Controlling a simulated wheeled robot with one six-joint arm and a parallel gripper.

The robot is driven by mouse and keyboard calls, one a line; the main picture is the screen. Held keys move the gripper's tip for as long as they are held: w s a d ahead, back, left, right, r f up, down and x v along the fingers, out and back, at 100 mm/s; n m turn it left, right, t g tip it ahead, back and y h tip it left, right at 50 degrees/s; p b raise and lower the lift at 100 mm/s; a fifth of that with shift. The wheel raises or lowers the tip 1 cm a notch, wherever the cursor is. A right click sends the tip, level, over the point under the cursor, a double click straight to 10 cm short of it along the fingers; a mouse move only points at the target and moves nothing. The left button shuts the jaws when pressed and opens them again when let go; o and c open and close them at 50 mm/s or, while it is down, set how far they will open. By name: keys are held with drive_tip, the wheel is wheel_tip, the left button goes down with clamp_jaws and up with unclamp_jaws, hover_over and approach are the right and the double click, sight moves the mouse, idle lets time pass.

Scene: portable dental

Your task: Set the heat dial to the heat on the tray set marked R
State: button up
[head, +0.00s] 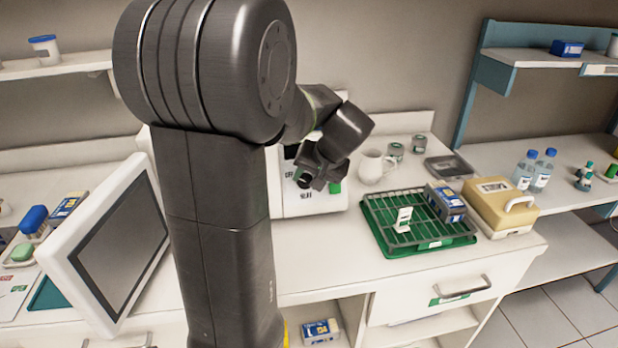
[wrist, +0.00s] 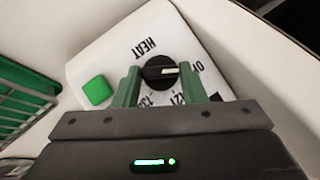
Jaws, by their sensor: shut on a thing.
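The heat dial (wrist: 152,74) is a round black knob with a white pointer line, on a white panel in the wrist view. HEAT is printed beside it; OF, 121 and a partly hidden number surround it. The pointer aims right, roughly toward OF. The green fingers of my gripper (wrist: 161,76) stand on either side of the knob and are shut on it. In the head view my gripper (head: 307,181) is at the front of the white machine (head: 312,202) and hides most of the dial. A green tray set (head: 386,248) with a wire rack holds a white card (head: 403,219); its print is unreadable.
A green button (wrist: 97,90) sits beside the dial. Blue-and-white boxes (head: 446,202) stand on the rack, with a beige case (head: 500,206) to its right. A white mug (head: 371,167) stands behind the tray. A tilted screen (head: 110,245) is at left. The counter front is clear.

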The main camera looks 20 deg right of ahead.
drive_tip(key=m, duration=0.1)
drive_tip(key=m+t+y+b, duration=0.1)
drive_tip(key=m+t+y, duration=0.1)
drive_tip(key=m, duration=0.1)
drive_tip(key=shift+s+d+f, duration=0.2)
drive_tip(key=shift+d+f, duration=0.05)
drive_tip(key=shift+d, duration=0.05)
drive_tip(key=m+t, duration=0.1)
drive_tip(key=m, duration=0.1)
drive_tip(key=m+t+y+b, duration=0.1)
drive_tip(key=m+t+b, duration=0.1)
drive_tip(key=m, duration=0.1)
drive_tip(key=shift+s+f+m, duration=0.15)
drive_tip(key=shift+f+m, duration=0.15)
drive_tip(key=m+t+h+b, duration=0.1)
drive_tip(key=m+t, duration=0.1)
drive_tip(key=m, duration=0.2)
drive_tip(key=m+t+h+b, duration=0.1)
drive_tip(key=m+t, duration=0.1)
drive_tip(key=m, duration=0.3)
drive_tip(key=m+t+h+b, duration=0.1)
drive_tip(key=m+t, duration=0.1)
drive_tip(key=m, duration=0.2)
drive_tip(key=shift+s+a+f+m+h+b, duration=0.2)
drive_tip(key=shift+a+f+m+h+b, duration=0.1)
drive_tip(key=shift+a+f+h+b, duration=0.1)
drive_tip(key=o, duration=1)
drive_tip(key=shift+c, duration=0.2)
